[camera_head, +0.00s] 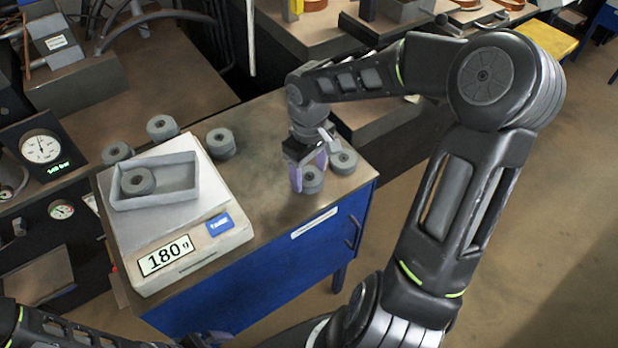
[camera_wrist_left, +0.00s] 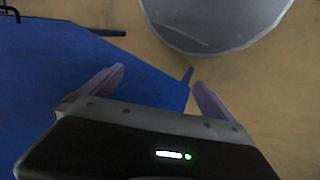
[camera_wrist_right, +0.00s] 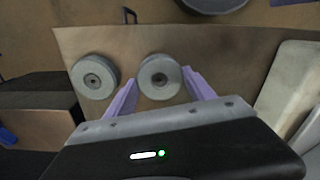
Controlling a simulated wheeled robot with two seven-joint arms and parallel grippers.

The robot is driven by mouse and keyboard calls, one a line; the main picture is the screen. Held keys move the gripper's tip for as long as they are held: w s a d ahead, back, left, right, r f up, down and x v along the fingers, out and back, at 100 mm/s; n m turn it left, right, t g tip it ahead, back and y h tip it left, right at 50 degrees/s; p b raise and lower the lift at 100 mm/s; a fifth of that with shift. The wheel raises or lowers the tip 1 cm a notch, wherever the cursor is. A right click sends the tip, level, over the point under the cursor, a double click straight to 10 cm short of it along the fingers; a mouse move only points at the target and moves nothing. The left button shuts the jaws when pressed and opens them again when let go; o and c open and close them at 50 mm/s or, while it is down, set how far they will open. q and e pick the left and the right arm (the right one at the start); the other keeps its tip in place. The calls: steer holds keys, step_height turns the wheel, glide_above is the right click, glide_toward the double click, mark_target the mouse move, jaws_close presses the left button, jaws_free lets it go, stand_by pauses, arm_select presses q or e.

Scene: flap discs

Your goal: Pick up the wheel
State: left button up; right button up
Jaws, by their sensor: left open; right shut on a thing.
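My right gripper (camera_head: 308,176) is shut on a grey wheel (camera_head: 312,181) near the table's right end. The held wheel shows between the fingertips in the right wrist view (camera_wrist_right: 160,78). A second grey wheel (camera_head: 343,160) stands close beside it, and also shows in the right wrist view (camera_wrist_right: 95,77). One wheel (camera_head: 138,181) lies in a grey tray (camera_head: 180,196) on the scale (camera_head: 192,255), which reads 180 g. Other wheels (camera_head: 162,127), (camera_head: 221,143), (camera_head: 117,153) sit behind the scale. My left gripper (camera_wrist_left: 159,78) is open and empty, low beside the blue cabinet.
The wheels stand on a brown tabletop (camera_head: 262,150) over a blue cabinet (camera_head: 290,262). A dark pressure gauge box (camera_head: 42,147) is at the left. The tabletop between the scale and my right gripper is clear.

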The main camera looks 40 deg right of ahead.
mark_target(309, 176)
step_height(309, 176, up, 10)
stand_by(0.6)
stand_by(0.5)
steer(key=w+a+f+m, duration=0.2)
steer(key=w+a, duration=1)
steer(key=w, duration=0.2)
steer(key=shift+w+a, duration=0.15)
steer(key=shift+w, duration=0.05)
steer(key=shift+f, duration=0.1)
